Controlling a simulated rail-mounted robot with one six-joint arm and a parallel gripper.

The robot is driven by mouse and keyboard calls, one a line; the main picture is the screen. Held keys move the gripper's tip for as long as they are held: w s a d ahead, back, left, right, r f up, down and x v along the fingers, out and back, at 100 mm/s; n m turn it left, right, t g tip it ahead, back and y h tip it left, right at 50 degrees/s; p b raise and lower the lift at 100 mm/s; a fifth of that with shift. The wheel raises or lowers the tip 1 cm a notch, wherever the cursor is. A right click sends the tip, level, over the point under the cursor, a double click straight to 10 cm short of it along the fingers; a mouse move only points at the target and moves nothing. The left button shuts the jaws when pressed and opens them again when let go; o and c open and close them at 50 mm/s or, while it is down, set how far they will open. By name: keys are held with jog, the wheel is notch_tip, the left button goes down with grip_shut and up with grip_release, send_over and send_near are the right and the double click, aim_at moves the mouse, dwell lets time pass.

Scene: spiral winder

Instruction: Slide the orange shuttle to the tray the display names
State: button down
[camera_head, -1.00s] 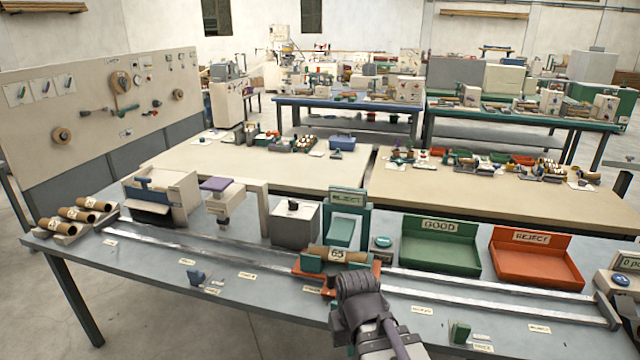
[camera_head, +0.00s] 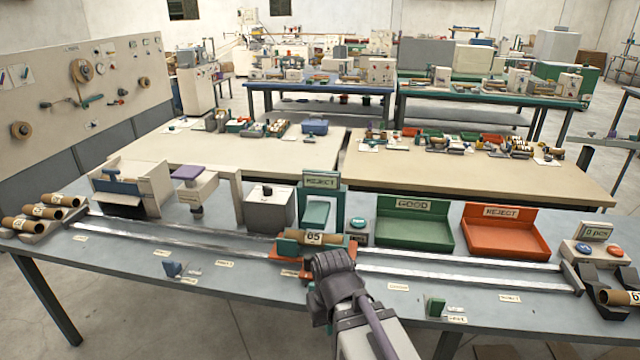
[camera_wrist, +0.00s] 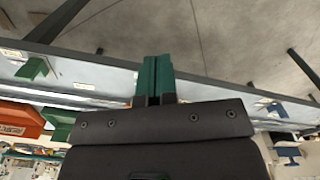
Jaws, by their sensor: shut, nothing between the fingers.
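The orange shuttle (camera_head: 287,271) sits on the metal rails (camera_head: 190,238), below the display, and carries a brown tube (camera_head: 313,238) marked 65. The display (camera_head: 320,180) on the green stand reads REJECT. The orange-red REJECT tray (camera_head: 508,243) is right of the green GOOD tray (camera_head: 413,232). My gripper (camera_wrist: 157,78) shows green fingers closed together with nothing between them in the wrist view. In the head view the gripper body covers the shuttle's front right part. The fingertips are hidden there, so I cannot tell whether they touch the shuttle.
A round button (camera_head: 358,225) stands between the display stand and the GOOD tray. A counter box (camera_head: 590,250) is at the right end. Small blue (camera_head: 173,268) and green (camera_head: 435,306) blocks stand along the front edge. The rails right of the shuttle look clear.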

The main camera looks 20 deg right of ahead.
aim_at(308, 256)
jog(key=c, duration=1.7)
grip_release()
jog(key=shift+w+d+f, duration=0.1)
jog(key=shift+c, duration=0.2)
jog(key=o, duration=0.4)
jog(key=w, duration=0.6)
jog(key=w+d+m, duration=0.1)
jog(key=w, duration=0.5)
jog(key=w+f+m+b, duration=0.1)
jog(key=w, duration=0.6)
jog(key=shift+d, duration=0.35)
jog(key=o, duration=0.3)
jog(key=w+m, duration=0.1)
jog(key=w, duration=0.3)
jog(key=w+m, duration=0.2)
jog(key=w, duration=0.3)
jog(key=w+d+m, duration=0.1)
jog(key=w, duration=0.4)
jog(key=shift+d+f, duration=0.1)
jog(key=shift+f, duration=0.05)
jog(key=shift+o, duration=1)
jog(key=shift+w+m, duration=0.2)
jog(key=shift+m, duration=0.8)
jog(key=shift+o, duration=0.3)
jog(key=shift+s+m, duration=0.4)
jog(key=shift+m, duration=0.1)
notch_tip(308, 256, down, 11)
jog(key=b, duration=1.1)
jog(key=shift+r, duration=0.2)
